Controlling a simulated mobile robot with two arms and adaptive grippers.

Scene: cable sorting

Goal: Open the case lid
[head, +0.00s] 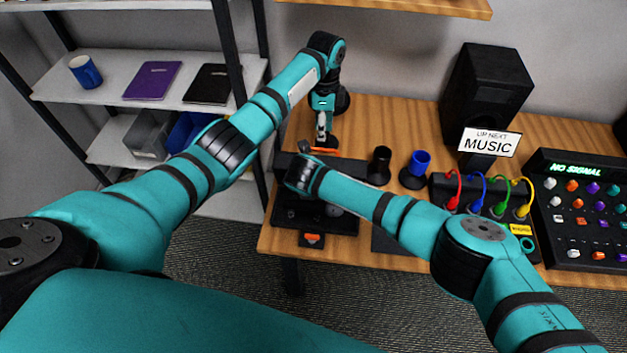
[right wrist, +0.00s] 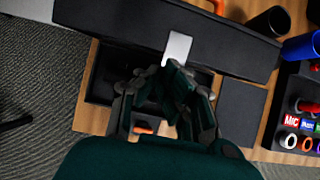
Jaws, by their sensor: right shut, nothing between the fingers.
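The black case (head: 290,216) sits at the left end of the wooden table, with an orange-marked piece (head: 311,240) at its front. A long dark slab that looks like its lid (right wrist: 115,22) lies along the back of the case in the right wrist view, with a silver tab on its near edge. My right gripper (right wrist: 165,78) is shut and empty, over the case and close to the tab; I cannot tell if it touches. In the head view my right wrist hides it. My left gripper (head: 322,131) points down behind the case, near an orange handle (head: 323,150); its jaw opening is unclear.
To the right stand a black cup (head: 379,164), a blue cup (head: 417,162) and a rack of coloured cables (head: 484,204). Behind are a speaker (head: 486,95) and a music sign (head: 489,141). A mixer (head: 585,210) fills the right end.

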